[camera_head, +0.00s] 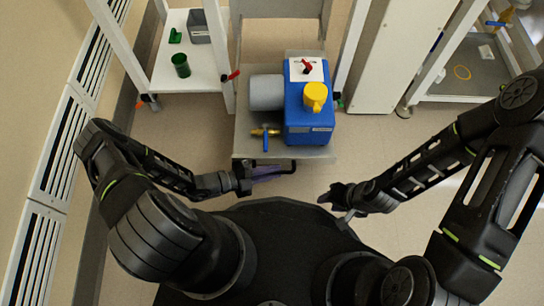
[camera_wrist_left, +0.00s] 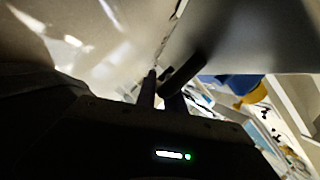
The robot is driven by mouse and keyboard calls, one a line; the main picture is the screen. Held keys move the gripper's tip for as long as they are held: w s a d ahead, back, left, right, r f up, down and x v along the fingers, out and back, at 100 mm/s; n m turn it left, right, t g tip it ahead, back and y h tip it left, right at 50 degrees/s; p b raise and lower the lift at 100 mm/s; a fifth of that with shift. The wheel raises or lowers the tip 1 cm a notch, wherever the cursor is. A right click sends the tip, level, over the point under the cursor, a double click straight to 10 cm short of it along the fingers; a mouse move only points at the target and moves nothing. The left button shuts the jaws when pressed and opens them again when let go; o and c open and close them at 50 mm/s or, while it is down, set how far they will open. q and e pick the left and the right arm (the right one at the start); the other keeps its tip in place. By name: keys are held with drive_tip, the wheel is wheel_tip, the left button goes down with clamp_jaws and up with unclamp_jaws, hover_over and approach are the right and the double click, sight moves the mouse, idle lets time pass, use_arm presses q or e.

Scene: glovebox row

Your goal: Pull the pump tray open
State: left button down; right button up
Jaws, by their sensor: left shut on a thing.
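The pump tray (camera_head: 244,140) is a grey plate whose front edge reaches out past the white frame legs, toward me. A blue pump (camera_head: 310,122) with a yellow cap and a grey cylinder stands on it. A black bar handle (camera_head: 291,168) runs along the tray's front edge. My left gripper (camera_head: 262,174) is shut on the handle; its fingers partly hide it. The left wrist view shows the dark fingers (camera_wrist_left: 160,92) at the handle bar (camera_wrist_left: 187,73), close to the grey tray (camera_wrist_left: 250,35). My right gripper (camera_head: 332,196) is apart from the tray; its opening is unclear.
A white shelf (camera_head: 160,75) at the left holds a green cup (camera_head: 181,65) and a grey box (camera_head: 199,27). A white cabinet (camera_head: 385,55) stands right of the tray. Bare floor lies between the tray and my base.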

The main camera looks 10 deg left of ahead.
use_arm(q)
drive_tip(key=shift+s+d, duration=0.25)
drive_tip(key=shift+s, duration=0.7)
drive_tip(key=c, duration=1.5)
unclamp_jaws()
drive_tip(key=shift+o, duration=0.2)
drive_tip(key=p+v, duration=0.1)
drive_tip(key=v, duration=0.7)
drive_tip(key=shift+p, duration=0.3)
drive_tip(key=shift+w, duration=0.1)
